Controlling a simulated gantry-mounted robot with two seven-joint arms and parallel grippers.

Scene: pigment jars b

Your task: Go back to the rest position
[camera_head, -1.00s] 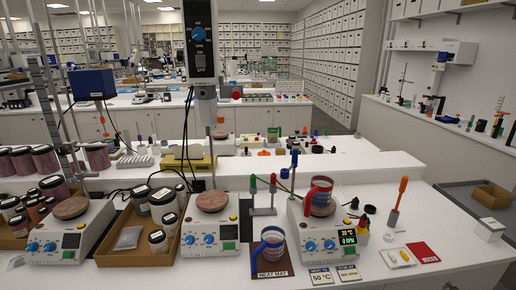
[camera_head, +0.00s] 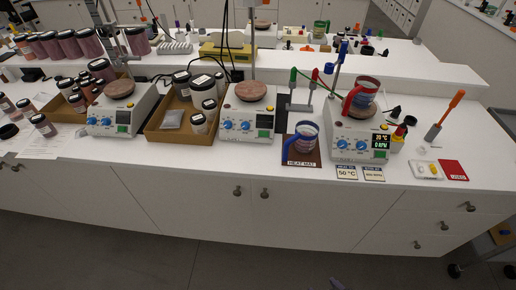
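Neither of my grippers shows in the head view. A red-handled mug (camera_head: 363,92) stands on the right stirrer hotplate (camera_head: 350,146), whose display is lit. A blue-handled mug (camera_head: 306,135) stands on the brown heat mat (camera_head: 303,158) to its left. The middle hotplate (camera_head: 248,124) and the left hotplate (camera_head: 118,116) have bare round brown tops.
A cardboard tray (camera_head: 177,136) of jars sits between the left and middle hotplates. More jars (camera_head: 43,126) stand at the far left. The floor (camera_head: 220,255) before the white cabinets is clear.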

